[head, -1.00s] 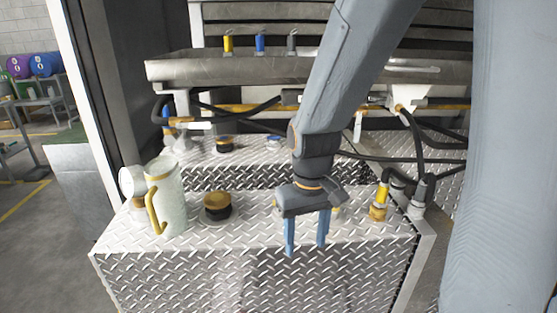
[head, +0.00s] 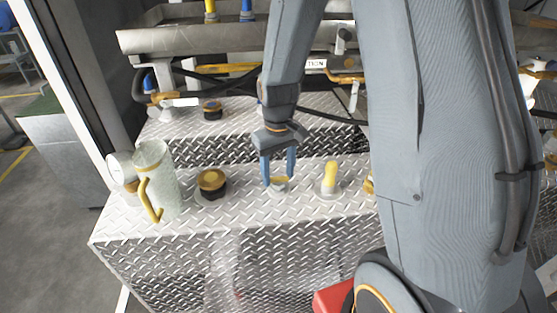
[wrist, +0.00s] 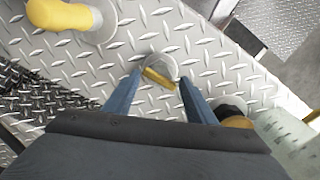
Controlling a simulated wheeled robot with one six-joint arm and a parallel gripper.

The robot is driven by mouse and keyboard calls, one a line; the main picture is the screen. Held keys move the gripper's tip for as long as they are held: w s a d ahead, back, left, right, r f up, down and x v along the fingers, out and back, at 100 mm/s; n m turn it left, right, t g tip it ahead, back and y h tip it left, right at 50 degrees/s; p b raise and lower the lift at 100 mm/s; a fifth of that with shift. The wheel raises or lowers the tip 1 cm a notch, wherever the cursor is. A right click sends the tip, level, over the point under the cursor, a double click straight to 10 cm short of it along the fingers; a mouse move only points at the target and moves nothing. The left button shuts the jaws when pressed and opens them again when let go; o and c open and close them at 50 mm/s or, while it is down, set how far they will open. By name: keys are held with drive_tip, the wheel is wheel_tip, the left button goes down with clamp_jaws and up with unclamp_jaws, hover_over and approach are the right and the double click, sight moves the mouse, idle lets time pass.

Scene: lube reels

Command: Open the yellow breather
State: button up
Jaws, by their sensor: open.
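My gripper (head: 279,178) is open, pointing down at the near diamond-plate top. Its two blue fingers stand either side of a small round grey fitting with a yellow bar (head: 280,187), which also shows between the fingertips in the wrist view (wrist: 160,78). I cannot tell whether they touch it. Right of it stands an upright yellow post on a round grey base (head: 331,175), large at top left in the wrist view (wrist: 62,15). Left of it is a black cap with a yellow top (head: 211,181), partly behind a finger in the wrist view (wrist: 237,122). Which one is the breather is not clear.
A pale jug with a yellow handle (head: 158,172) stands at the left end of the plate. A metal trough (head: 190,40), hoses and a yellow bar (head: 225,69) lie behind. The plate's front edge is clear.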

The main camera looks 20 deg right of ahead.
drive_tip(key=shift+f, duration=0.7)
drive_tip(key=shift+c, duration=0.2)
drive_tip(key=c, duration=0.6)
drive_tip(key=n+p, duration=0.1)
drive_tip(key=n, duration=0.3)
drive_tip(key=shift+p, duration=0.4)
drive_tip(key=shift+n, duration=1.2)
drive_tip(key=n+p, duration=0.1)
drive_tip(key=n, duration=0.2)
drive_tip(key=n+p, duration=0.1)
drive_tip(key=n, duration=0.2)
